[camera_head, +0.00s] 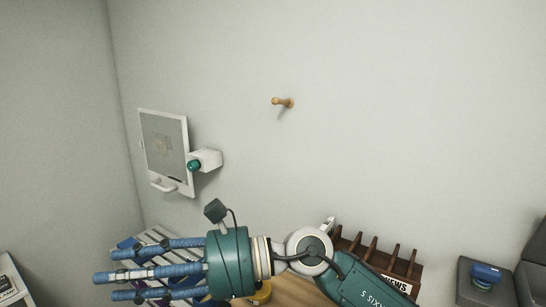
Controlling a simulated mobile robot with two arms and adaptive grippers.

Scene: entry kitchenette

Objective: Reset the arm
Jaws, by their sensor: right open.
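My right arm (375,284) comes in from the lower right, with a teal and white body. Its gripper (110,275) points left, its blue, ribbed fingers spread apart and nothing seen between them. The gripper is open, in front of a pale slatted thing (158,236) that it partly hides. Whether the fingers touch anything below is not clear. My left gripper is not in view.
A wooden peg (283,102) and a white-framed panel (166,148) are on the wall, with a white and teal fitting (205,160) beside the panel. A brown rack (400,268) labelled NEWS stands behind my arm. A dark box with a blue top (486,274) stands at right.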

